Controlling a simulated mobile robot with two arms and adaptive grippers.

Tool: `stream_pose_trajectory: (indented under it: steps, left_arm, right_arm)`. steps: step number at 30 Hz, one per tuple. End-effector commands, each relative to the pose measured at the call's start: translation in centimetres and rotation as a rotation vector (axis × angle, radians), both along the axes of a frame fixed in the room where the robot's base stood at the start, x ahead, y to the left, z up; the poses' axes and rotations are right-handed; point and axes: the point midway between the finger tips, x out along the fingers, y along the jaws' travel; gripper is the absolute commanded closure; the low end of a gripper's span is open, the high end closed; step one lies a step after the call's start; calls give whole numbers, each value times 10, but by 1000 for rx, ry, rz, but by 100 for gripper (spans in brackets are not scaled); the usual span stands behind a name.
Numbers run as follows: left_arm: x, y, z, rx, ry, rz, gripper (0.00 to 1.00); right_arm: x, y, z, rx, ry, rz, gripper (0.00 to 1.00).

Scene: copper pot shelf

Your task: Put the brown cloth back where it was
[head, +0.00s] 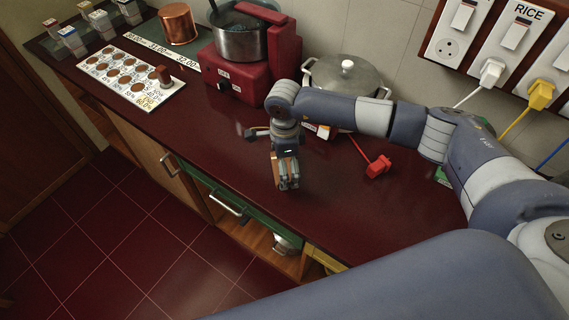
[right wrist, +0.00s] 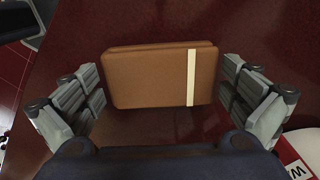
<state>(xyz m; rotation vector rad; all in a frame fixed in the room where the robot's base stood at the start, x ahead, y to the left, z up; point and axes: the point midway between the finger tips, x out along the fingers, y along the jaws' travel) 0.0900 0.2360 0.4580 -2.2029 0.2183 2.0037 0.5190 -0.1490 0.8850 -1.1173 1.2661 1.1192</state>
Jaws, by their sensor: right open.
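The brown cloth (right wrist: 145,78) is a folded rectangular bundle with one white stripe near its right end. In the right wrist view it lies on the dark red counter between the two fingers of my right gripper (right wrist: 162,80). The fingers stand apart, with a visible gap on each side of the cloth. In the head view my right gripper (head: 287,180) points down over the middle of the counter, and it and the wrist mostly hide the cloth. My left gripper is in neither view.
A lidded pot (head: 346,78) stands behind my right arm. A red stove (head: 238,75) carries a steel pot (head: 240,40). A red plug (head: 378,166) lies right of the gripper. A white board (head: 130,80) with copper discs and a copper pot (head: 178,24) are at left. The counter's left-middle is clear.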

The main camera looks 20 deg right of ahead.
Motion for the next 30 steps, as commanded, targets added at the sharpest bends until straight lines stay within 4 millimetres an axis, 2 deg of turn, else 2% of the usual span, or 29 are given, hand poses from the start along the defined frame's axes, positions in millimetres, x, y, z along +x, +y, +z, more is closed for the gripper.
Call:
stream_pose_trajectory:
  steps: [2, 5, 15, 19, 24, 30]
  left_arm:
    - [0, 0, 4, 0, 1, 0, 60]
    - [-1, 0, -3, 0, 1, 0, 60]
    - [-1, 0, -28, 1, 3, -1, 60]
    - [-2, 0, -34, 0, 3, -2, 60]
    - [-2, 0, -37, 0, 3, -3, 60]
    - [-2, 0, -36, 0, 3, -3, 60]
  right_arm:
    - [0, 0, 4, 0, 0, 0, 0]
    - [2, 0, 13, 1, -5, 0, 0]
    - [2, 0, 84, 0, -6, 0, 0]
    - [1, 0, 106, 1, -4, 0, 0]
    - [0, 0, 120, 1, -1, 0, 0]
    - [0, 0, 123, 0, 0, 0, 0]
